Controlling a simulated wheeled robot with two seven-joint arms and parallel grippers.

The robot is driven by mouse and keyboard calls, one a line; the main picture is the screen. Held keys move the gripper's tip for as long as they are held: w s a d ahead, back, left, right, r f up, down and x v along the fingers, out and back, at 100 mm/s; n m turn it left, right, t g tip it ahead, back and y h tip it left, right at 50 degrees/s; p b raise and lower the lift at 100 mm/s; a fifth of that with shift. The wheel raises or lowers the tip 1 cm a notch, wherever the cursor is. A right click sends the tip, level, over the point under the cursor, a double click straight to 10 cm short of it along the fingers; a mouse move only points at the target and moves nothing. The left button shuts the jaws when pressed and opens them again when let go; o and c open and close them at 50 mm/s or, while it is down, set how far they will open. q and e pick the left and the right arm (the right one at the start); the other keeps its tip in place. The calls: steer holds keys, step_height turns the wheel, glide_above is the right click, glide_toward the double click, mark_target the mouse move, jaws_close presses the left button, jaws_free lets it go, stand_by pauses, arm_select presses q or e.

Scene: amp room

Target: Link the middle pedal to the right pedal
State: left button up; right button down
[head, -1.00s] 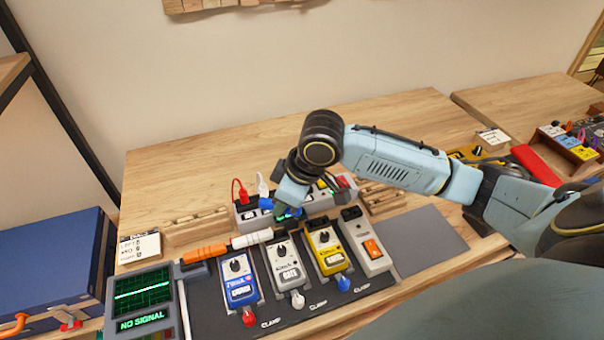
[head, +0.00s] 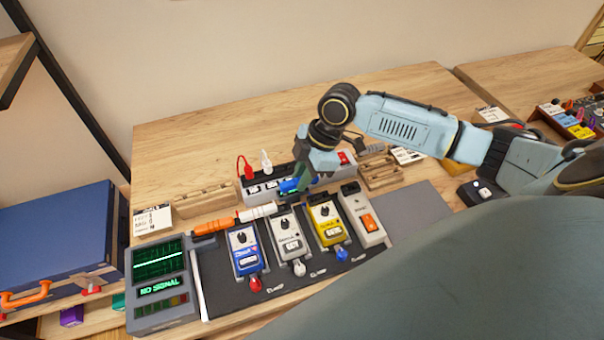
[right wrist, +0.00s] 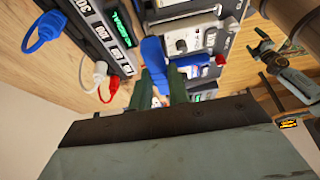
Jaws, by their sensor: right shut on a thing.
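The middle pedal (head: 287,232), pale grey, stands on the dark board between a blue pedal (head: 245,248) and the yellow right pedal (head: 326,220). Each has a black knob. My right gripper (head: 297,186) is over the grey power strip behind the pedals. It is shut on a blue piece (right wrist: 154,55), which shows between its green fingertips in the right wrist view. What the blue piece's far end touches cannot be told.
Red (head: 247,171) and white (head: 265,160) plugs stand at the strip (head: 258,211). Another blue looped plug (right wrist: 42,32) shows in the wrist view. A screen (head: 160,262) reads NO SIGNAL. The back tabletop is clear.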

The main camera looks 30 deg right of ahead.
step_height(320, 180, down, 3)
steer(key=b, duration=0.3)
steer(key=shift+f, duration=0.2)
arm_select(q)
steer(key=shift+s+a+f+b, duration=0.15)
steer(key=shift+f+b, duration=0.15)
steer(key=shift+f, duration=1.9)
arm_select(e)
steer(key=shift+f, duration=0.9)
arm_select(q)
steer(key=shift+r+p, duration=1.1)
steer(key=shift+r, duration=0.05)
steer(key=shift+f, duration=0.1)
arm_select(e)
steer(key=shift+f, duration=0.6)
steer(key=shift+f, duration=0.3)
arm_select(q)
steer(key=shift+r, duration=0.3)
arm_select(e)
steer(key=shift+f, duration=0.1)
steer(key=c, duration=0.9)
jaws_free()
arm_select(q)
steer(key=shift+r+p, duration=0.1)
steer(key=shift+p, duration=0.2)
arm_select(e)
steer(key=shift+o, duration=0.2)
